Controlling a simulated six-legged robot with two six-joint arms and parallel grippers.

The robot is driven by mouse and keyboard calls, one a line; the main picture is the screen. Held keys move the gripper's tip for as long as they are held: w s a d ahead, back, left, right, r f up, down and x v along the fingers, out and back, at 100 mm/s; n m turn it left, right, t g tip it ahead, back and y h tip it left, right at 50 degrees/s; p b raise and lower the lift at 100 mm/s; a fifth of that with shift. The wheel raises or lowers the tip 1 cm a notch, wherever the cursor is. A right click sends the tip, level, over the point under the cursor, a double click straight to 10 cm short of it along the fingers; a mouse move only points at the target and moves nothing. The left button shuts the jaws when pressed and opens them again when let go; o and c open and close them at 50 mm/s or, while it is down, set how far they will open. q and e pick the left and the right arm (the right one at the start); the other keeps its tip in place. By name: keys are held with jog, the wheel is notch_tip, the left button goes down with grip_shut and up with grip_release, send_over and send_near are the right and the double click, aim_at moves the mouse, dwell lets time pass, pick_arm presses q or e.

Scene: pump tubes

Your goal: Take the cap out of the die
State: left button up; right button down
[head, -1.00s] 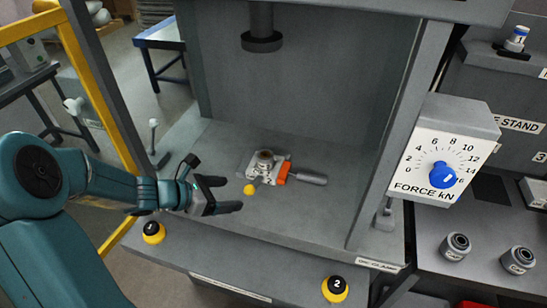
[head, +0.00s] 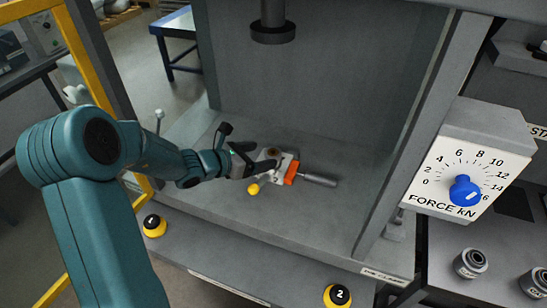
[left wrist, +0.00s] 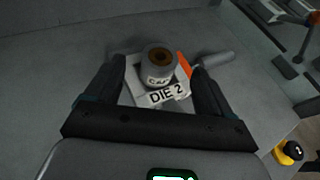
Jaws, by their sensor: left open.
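The die (head: 277,172), a pale block with an orange part, sits on the press floor. In the left wrist view its plate (left wrist: 160,96) reads "DIE 2". The cap (left wrist: 158,68), a grey cylinder with a brown-ringed hole on top and a "CAP" label, stands upright in the die. My left gripper (head: 258,166) is open at the die. In the left wrist view its fingers (left wrist: 160,78) lie on either side of the cap, with visible gaps. In the head view the gripper partly hides the cap and die. My right gripper is not in view.
The press ram (head: 272,30) hangs above the die. A grey handle (head: 319,179) extends right from the die, and a yellow ball (head: 253,189) is at its front. Yellow buttons (head: 154,226) and (head: 338,295) line the front ledge. A force dial (head: 465,191) is on the right.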

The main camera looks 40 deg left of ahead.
aim_at(273, 152)
pick_arm(q)
jog(key=p+x, duration=0.1)
jog(key=x, duration=0.4)
jog(key=shift+w, duration=0.35)
jog(key=shift+s, duration=0.1)
jog(key=shift+d, duration=0.1)
jog(key=c, duration=1.2)
